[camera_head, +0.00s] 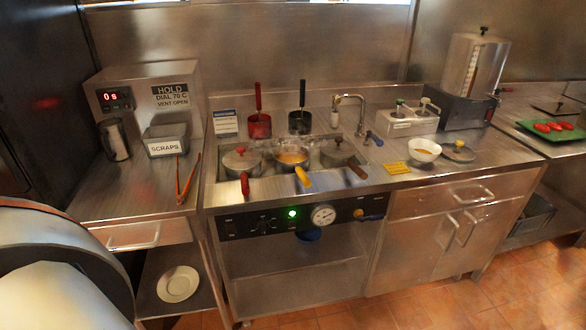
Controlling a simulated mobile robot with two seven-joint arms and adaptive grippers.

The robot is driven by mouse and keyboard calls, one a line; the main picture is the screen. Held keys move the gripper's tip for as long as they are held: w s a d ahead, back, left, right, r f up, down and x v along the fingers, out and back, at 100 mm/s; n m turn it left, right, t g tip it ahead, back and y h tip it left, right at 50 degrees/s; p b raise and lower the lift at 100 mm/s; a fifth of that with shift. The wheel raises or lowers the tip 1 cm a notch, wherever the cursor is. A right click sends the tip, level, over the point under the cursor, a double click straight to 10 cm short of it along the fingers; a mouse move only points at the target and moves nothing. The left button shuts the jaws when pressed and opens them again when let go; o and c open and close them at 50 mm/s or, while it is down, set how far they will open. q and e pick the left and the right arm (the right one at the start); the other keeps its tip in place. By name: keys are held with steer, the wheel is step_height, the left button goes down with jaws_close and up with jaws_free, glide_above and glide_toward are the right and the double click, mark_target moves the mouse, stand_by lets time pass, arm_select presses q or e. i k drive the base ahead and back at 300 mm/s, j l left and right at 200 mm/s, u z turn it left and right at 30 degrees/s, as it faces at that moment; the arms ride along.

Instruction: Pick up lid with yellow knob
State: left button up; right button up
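A round grey lid (463,154) with a small knob that looks yellow lies flat on the steel counter at the right. It sits just right of a white bowl (424,157), with a small gap. An uncovered pan (291,160) with a yellow handle and orange-yellow contents sits in the middle of the cooking well. The pan to its left has a red handle and a lid with a red knob (241,158). The pan to its right has a brown handle and a lid with a dark knob (338,154). Neither of my grippers is in view.
Behind the lid stand a caddy (407,125) and a tall steel dispenser (474,70). A faucet (350,102) rises behind the pans. A green tray (553,131) with red food lies farther right.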

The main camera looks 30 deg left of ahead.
mark_target(457, 151)
steer(key=i+l, duration=1)
steer(key=i, duration=0.15)
steer(key=k+l+z, duration=0.05)
steer(key=l, duration=0.05)
